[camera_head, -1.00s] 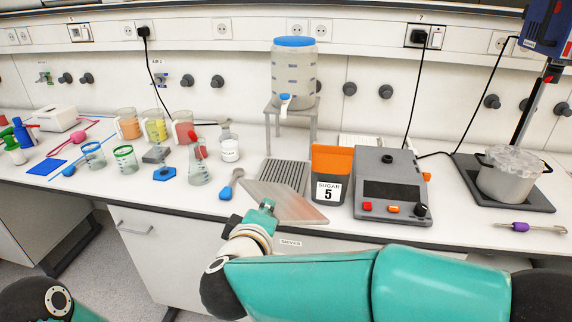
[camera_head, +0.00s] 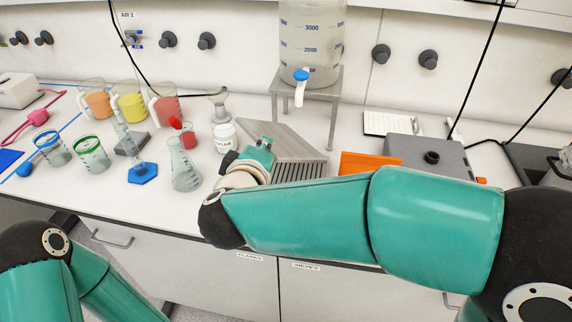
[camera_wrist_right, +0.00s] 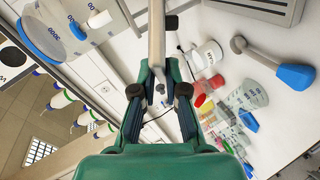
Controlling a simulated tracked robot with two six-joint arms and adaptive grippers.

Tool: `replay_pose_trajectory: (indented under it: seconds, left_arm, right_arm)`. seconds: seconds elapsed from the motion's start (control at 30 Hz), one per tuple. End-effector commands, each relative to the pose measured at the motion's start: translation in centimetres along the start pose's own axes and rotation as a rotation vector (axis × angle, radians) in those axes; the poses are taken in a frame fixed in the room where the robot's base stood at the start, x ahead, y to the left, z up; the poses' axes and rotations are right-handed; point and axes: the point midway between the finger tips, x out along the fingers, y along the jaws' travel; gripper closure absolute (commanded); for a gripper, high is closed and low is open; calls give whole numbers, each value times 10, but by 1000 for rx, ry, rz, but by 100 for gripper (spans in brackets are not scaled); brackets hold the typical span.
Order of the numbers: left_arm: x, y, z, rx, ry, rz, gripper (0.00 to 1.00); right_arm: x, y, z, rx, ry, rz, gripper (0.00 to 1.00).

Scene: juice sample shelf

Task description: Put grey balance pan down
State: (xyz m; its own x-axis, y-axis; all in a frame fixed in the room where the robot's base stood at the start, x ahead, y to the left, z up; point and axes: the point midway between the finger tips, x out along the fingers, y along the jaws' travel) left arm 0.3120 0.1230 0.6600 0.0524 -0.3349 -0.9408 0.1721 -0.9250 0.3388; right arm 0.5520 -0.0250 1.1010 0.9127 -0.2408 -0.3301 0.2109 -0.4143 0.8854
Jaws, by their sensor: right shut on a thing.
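The grey balance pan (camera_head: 285,142) is a flat square plate, tilted, above the bench in front of the dispenser stand. My right gripper (camera_head: 262,150) is shut on its near left edge; the arm partly hides the fingers. In the right wrist view the pan shows nearly edge-on as a pale bar (camera_wrist_right: 157,35) between the fingers of the gripper (camera_wrist_right: 159,90). A ribbed grey tray (camera_head: 300,172) lies below the pan, partly covered by it and my arm. The balance (camera_head: 430,153) is at the right, largely behind my right arm. My left gripper is out of view.
A water dispenser (camera_head: 312,40) stands on a grey stand (camera_head: 334,105) behind the pan. A white bottle (camera_head: 225,137) and flask (camera_head: 184,170) stand close left, with several beakers farther left. An orange bin (camera_head: 368,163) is beside the balance. Bench shows clear between stand and bottle.

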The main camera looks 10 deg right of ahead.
Motion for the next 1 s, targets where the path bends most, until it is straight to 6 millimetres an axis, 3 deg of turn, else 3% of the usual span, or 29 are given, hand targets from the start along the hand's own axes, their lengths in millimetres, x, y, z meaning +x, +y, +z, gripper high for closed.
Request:
replay_pose_trajectory:
  seconds: [0.7, 1.0]
  left_arm:
    - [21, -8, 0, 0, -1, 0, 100]
    - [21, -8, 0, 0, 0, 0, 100]
  right_arm:
    - [30, -84, 24, -9, 12, -5, 100]
    - [32, -91, 26, -6, 14, -4, 100]
